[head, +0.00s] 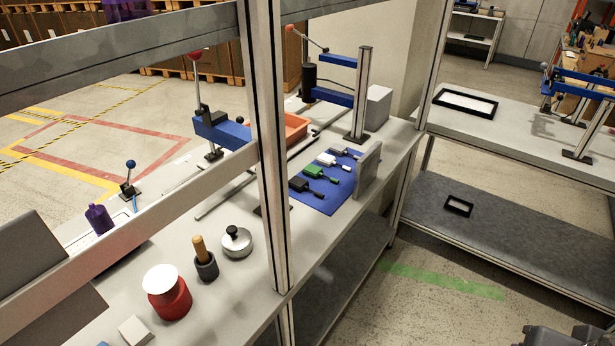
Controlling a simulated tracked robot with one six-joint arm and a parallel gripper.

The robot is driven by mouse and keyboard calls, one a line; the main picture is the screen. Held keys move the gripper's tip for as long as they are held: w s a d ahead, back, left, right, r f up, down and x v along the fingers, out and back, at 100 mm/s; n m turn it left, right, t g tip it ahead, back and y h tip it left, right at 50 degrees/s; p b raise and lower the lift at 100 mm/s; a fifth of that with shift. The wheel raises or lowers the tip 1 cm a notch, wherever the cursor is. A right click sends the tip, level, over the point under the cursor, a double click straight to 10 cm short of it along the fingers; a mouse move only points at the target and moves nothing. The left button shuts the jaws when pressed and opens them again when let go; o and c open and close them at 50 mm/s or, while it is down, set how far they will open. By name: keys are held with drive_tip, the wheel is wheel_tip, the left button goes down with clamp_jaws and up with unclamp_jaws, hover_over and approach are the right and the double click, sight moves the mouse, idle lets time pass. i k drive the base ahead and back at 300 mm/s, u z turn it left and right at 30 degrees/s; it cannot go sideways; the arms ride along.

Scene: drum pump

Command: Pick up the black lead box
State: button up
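A row of small boxes, each with a short stub or lead, lies on a blue mat (325,198) on the near bench. The black lead box (298,184) is the nearest of the row, at the mat's left edge. A green box (313,171) and a white box (326,159) lie behind it, with another dark box (339,150) farthest back. A bench post stands just left of the black box. My gripper is not in view.
A grey upright plate (368,171) stands at the mat's right edge. Posts and rails of the bench frame cross the foreground. A red pot (167,292), a mortar (205,265) and a round metal weight (237,242) stand left. A black-rimmed tray (465,103) lies right.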

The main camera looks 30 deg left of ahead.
sight(299, 183)
drive_tip(key=i, duration=2.8)
drive_tip(key=u, duration=2.35)
